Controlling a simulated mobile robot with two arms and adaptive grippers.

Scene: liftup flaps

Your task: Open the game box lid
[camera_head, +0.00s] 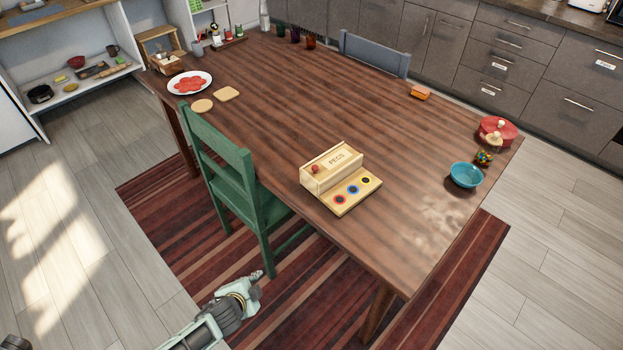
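The game box (335,178) is a pale wooden box on the brown table, near the edge by the green chair. Its lid (337,158) is marked "PEGS", has a small red knob at its left end, and looks closed. A front ledge (352,191) carries round spots in red, blue and dark colours. My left gripper (256,283) is at the lower left, over the striped rug, below and well away from the box. Its fingers are too small and turned to tell open from shut. My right gripper is not in view.
A blue bowl (466,175) and a red pot (497,130) sit at the table's right edge. The wooden table (300,95) is clear around the box.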

